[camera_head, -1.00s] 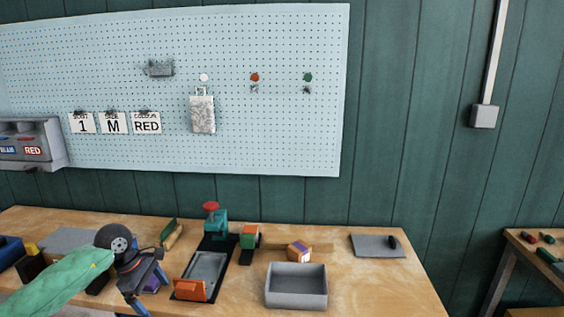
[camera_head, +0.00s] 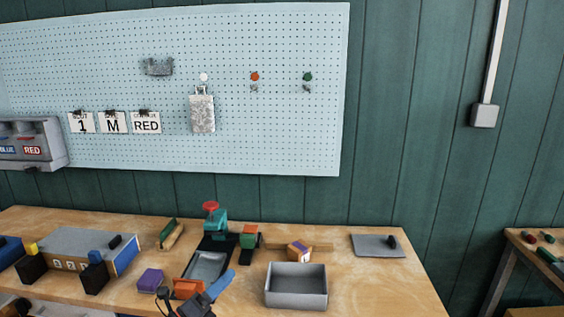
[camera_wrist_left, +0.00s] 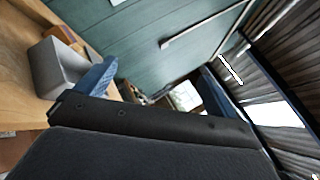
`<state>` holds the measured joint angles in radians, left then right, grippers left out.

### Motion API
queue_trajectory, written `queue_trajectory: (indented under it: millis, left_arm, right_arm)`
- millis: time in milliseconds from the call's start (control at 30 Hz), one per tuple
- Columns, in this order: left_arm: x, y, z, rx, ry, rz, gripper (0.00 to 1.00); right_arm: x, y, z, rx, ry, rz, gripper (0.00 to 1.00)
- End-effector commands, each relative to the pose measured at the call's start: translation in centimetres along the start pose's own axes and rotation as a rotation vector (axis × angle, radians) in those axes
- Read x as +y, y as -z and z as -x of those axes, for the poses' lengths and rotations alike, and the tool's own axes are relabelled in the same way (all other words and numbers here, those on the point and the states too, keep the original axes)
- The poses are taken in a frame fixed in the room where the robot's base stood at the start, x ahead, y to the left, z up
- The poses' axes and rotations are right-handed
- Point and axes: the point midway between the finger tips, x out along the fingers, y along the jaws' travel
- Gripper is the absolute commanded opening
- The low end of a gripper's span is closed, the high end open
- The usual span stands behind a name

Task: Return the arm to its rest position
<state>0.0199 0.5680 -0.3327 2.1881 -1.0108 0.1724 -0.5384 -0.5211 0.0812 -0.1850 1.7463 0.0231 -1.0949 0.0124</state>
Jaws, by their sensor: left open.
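My left gripper (camera_head: 212,293) is at the bottom edge of the head view, in front of the workbench (camera_head: 365,290). One blue finger shows there, near the front of the black-based fixture (camera_head: 208,264) and left of the grey bin. The rest of my left arm is mostly below the picture. In the left wrist view the two blue fingers of my left gripper (camera_wrist_left: 156,84) stand wide apart with nothing between them. My right gripper is not in view.
A grey open bin (camera_head: 296,303) stands right of the gripper. A purple block (camera_head: 150,279) lies to its left, beside a grey box with blue ends (camera_head: 88,243). A grey plate (camera_head: 376,246) lies at the right. Bare wood lies between bin and plate.

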Motion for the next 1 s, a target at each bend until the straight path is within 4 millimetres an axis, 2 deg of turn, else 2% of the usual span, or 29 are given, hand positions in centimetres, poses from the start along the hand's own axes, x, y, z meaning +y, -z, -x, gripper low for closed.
queue_trajectory:
  millis: [233,367,433,567,700,800,1000]
  left_arm:
    - [3.0,-1.3,4.8,-0.416,-0.193,0.475,0.94]
    - [5.5,-0.5,8.7,-0.623,-0.32,0.72,0.94]
    - [6.8,0.5,11.1,-0.732,-0.396,0.848,0.94]
    - [8.9,3.5,16.0,-0.929,-0.551,1.079,0.94]
    - [9.9,8.0,21.4,-1.131,-0.739,1.311,0.94]
    - [9.8,11.6,24.9,-1.256,-0.874,1.448,0.94]
    - [8.6,16.4,29.3,-1.41,-1.066,1.608,0.94]
  right_arm:
    - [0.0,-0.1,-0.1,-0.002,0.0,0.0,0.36]
    - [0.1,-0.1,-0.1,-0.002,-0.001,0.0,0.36]
    - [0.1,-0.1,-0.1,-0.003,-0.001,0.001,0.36]
    - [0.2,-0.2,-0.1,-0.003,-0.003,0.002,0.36]
    - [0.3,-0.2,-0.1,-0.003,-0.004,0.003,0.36]
    - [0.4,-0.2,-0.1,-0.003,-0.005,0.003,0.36]
    - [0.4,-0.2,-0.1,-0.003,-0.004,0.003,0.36]
